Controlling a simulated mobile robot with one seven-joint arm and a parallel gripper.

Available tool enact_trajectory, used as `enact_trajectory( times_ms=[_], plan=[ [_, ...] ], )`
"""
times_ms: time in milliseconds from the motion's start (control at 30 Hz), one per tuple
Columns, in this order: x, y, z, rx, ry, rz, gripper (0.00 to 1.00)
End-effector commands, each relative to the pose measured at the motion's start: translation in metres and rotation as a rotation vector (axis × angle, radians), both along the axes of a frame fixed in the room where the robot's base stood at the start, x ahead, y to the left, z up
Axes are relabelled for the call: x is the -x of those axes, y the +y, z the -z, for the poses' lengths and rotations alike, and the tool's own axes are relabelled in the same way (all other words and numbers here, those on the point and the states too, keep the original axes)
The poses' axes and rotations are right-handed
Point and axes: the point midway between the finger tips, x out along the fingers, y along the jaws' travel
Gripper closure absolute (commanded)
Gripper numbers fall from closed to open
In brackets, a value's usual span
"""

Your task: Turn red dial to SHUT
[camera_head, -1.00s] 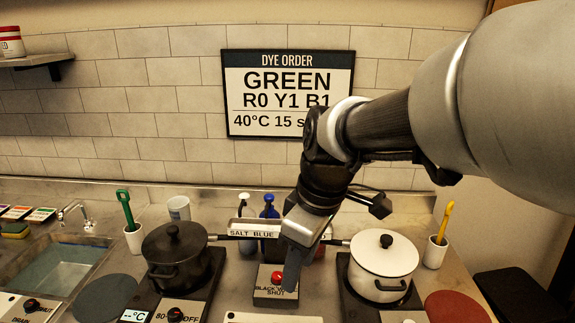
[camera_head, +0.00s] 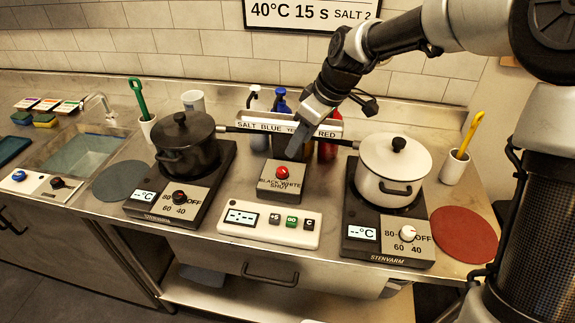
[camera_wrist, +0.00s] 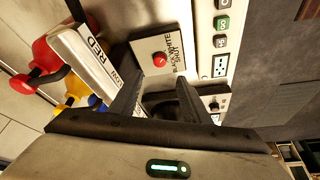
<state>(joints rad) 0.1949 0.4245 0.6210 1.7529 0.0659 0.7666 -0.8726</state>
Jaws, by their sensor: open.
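The red dial (camera_head: 282,172) is a small round knob on top of a grey box (camera_head: 280,188) marked BLACK, WHITE and SHUT. The box stands between the two hotplates, behind the white timer panel. My gripper (camera_head: 293,154) hangs just behind and above the dial, pointing down. In the wrist view the dial (camera_wrist: 159,60) lies ahead of the two fingertips (camera_wrist: 158,95), apart from them. The fingers are open with nothing between them. Which label the dial points to is too small to tell.
A black pot (camera_head: 183,150) stands left and a white pot (camera_head: 392,172) right, their handles reaching inward. A label rail (camera_head: 265,126) with dye bottles stands close behind my gripper. The timer panel (camera_head: 270,229) lies in front. Bare counter surrounds the box.

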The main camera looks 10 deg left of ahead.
Motion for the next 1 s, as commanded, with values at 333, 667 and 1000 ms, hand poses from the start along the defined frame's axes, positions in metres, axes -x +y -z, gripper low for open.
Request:
enact_trajectory(
  times_ms=[333, 667, 1000],
  plan=[
    [-0.01, 0.027, 0.072, 0.001, 0.003, -0.002, 0.57],
    [-0.017, 0.04, 0.106, 0.0, -0.001, 0.0, 0.57],
    [-0.017, 0.041, 0.108, 0.001, -0.002, 0.001, 0.61]
  ],
)
